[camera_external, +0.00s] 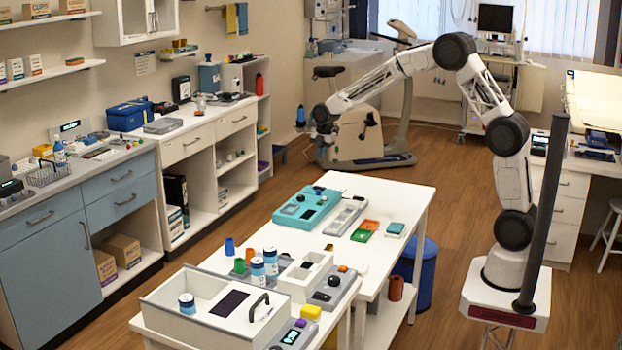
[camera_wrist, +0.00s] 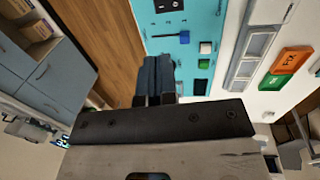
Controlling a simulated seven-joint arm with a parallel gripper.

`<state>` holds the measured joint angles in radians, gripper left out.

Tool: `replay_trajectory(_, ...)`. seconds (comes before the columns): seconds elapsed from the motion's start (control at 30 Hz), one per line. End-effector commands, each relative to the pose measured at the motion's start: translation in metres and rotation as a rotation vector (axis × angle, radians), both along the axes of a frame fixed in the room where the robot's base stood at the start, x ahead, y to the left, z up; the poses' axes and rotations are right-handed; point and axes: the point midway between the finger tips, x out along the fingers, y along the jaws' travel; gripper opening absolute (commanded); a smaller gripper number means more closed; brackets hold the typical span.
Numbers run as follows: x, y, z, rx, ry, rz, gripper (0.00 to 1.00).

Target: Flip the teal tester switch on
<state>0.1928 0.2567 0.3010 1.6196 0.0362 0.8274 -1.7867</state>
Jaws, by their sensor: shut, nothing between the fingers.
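The teal tester (camera_external: 306,207) lies flat on the white table. In the wrist view its teal face (camera_wrist: 152,32) shows dark slots at the top, a blue slider knob (camera_wrist: 184,38), a white button (camera_wrist: 205,47), a green button (camera_wrist: 204,63) and a small black part (camera_wrist: 201,85). I cannot tell which of these is the switch or its position. My gripper (camera_external: 323,156) hangs above and behind the tester, apart from it. In the wrist view my gripper (camera_wrist: 156,62) is shut and empty, and its fingers hide part of the tester.
A grey tray (camera_external: 346,216), an orange and green card (camera_external: 364,231) and a small teal-topped box (camera_external: 395,229) lie right of the tester. A white box (camera_external: 165,308), cups and jars crowd the nearer table. An exercise bike (camera_external: 372,150) stands behind my gripper.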

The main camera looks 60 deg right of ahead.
Motion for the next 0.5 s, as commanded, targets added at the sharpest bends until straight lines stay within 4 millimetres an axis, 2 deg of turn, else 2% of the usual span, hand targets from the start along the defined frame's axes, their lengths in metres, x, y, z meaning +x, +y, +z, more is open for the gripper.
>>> replay_trajectory(0.27,0.002,0.000,-0.014,0.000,0.001,0.000,0.00)
replay_trajectory(0.5,0.006,0.000,-0.044,0.000,0.002,0.000,0.00)
